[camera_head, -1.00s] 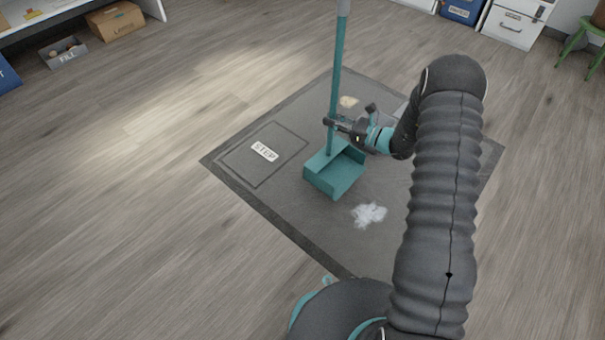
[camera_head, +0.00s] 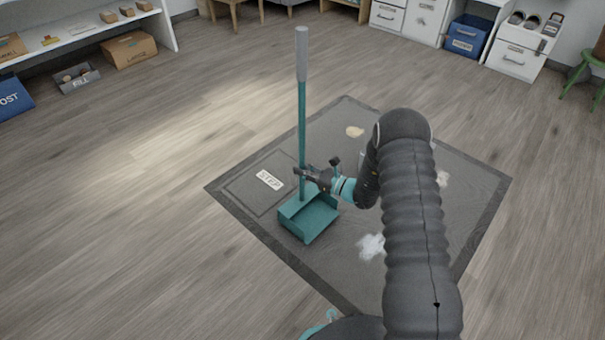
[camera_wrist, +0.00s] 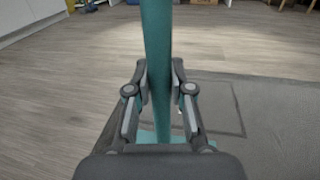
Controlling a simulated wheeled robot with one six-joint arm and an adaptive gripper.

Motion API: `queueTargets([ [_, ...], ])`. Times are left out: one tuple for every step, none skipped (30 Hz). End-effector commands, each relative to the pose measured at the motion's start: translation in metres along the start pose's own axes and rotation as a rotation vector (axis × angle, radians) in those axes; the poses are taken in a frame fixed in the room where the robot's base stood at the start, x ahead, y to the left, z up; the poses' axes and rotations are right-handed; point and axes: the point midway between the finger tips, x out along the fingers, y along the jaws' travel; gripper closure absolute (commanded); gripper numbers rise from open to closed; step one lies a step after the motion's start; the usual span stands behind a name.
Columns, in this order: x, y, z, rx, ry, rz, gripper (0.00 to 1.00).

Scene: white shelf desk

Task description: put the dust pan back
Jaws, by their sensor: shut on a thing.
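The teal dust pan (camera_head: 309,217) has a tall upright handle with a grey grip at its top. In the head view its scoop is over the grey mat (camera_head: 400,275), close to the rectangle marked STEP (camera_head: 269,180). I cannot tell whether the scoop touches the mat. My gripper (camera_head: 302,173) is shut on the lower part of the handle. In the wrist view the teal handle (camera_wrist: 157,60) stands between the two fingers of my gripper (camera_wrist: 160,100), and my gripper's body hides most of the scoop.
White debris (camera_head: 371,246) and a beige pile (camera_head: 354,131) lie on the mat. A white shelf (camera_head: 90,38) with boxes stands at the back left. White cabinets (camera_head: 516,58) and a green stool (camera_head: 583,72) are at the back right. The wooden floor at left is clear.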

Motion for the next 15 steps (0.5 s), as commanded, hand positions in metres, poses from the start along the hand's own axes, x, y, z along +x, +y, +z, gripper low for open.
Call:
queueTargets([
  [0.000,0.000,-0.009,0.001,-0.001,0.000,1.00],
  [0.000,0.000,-0.012,0.001,-0.001,0.000,1.00],
  [0.000,-0.001,-0.015,0.000,-0.002,0.000,1.00],
  [0.000,-0.001,-0.016,-0.001,-0.002,0.000,1.00],
  [0.000,-0.001,-0.016,-0.001,-0.002,0.000,1.00],
  [0.000,-0.001,-0.016,-0.001,-0.002,0.000,1.00],
  [0.000,-0.001,-0.015,-0.001,-0.002,0.000,1.00],
  [0.000,-0.001,-0.015,-0.001,-0.002,0.000,1.00],
  [0.000,-0.001,-0.015,-0.001,-0.002,0.000,1.00],
  [0.000,-0.001,-0.015,-0.001,-0.002,0.000,1.00],
  [0.000,-0.001,-0.016,-0.001,-0.002,0.000,1.00],
  [0.000,-0.001,-0.017,-0.001,-0.002,0.000,1.00],
  [0.000,-0.001,-0.018,-0.001,-0.002,0.000,1.00],
  [0.000,-0.001,-0.019,-0.001,-0.002,0.000,1.00],
  [0.000,-0.001,-0.020,-0.001,-0.002,0.000,1.00],
])
